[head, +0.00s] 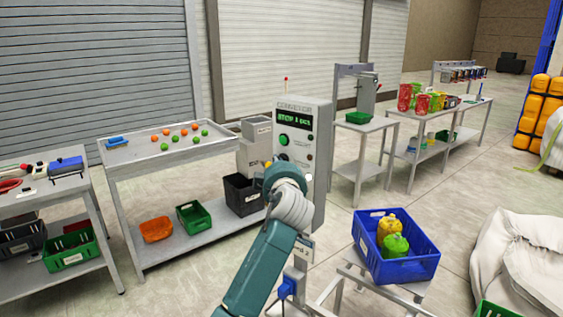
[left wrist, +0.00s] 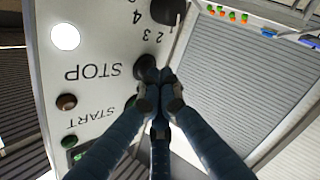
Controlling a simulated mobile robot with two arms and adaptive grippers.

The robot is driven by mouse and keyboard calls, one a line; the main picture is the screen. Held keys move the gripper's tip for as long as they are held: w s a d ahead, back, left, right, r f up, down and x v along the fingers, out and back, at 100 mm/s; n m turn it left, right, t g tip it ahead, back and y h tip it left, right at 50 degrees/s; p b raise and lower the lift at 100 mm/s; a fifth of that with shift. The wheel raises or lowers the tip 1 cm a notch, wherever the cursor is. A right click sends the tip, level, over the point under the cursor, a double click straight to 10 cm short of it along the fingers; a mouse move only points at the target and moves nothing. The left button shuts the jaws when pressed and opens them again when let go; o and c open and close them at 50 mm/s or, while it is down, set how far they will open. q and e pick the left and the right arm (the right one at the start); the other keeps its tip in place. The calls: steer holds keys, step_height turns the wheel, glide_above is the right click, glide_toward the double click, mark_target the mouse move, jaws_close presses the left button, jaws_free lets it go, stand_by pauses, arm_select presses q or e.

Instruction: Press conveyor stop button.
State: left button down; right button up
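The grey conveyor control box (head: 318,135) stands in the middle of the head view, with a lit green-text screen and round buttons on its front. In the left wrist view its panel (left wrist: 85,100) is upside down. A dark round button (left wrist: 146,67) sits beside the STOP label (left wrist: 92,71). My left gripper (left wrist: 166,77) has its fingers drawn together and empty, with the tips overlapping the edge of that button; I cannot tell whether they touch it. In the head view my left arm covers the lower front of the box and the fingers are hidden. My right gripper is not in view.
A numbered knob (left wrist: 166,10) and the START label (left wrist: 92,117) are close to the fingers. A tray table (head: 165,158) with coloured balls stands left of the box. A blue crate (head: 370,263) with bottles is at the front right.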

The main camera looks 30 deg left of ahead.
arm_select(q)
steer(key=shift+s, duration=0.15)
steer(key=shift+s+a, duration=0.1)
steer(key=shift+s, duration=0.55)
steer(key=s, duration=0.5)
steer(key=shift+a+p, duration=0.3)
steer(key=shift+a, duration=0.1)
steer(key=shift+f, duration=0.1)
stand_by(0.5)
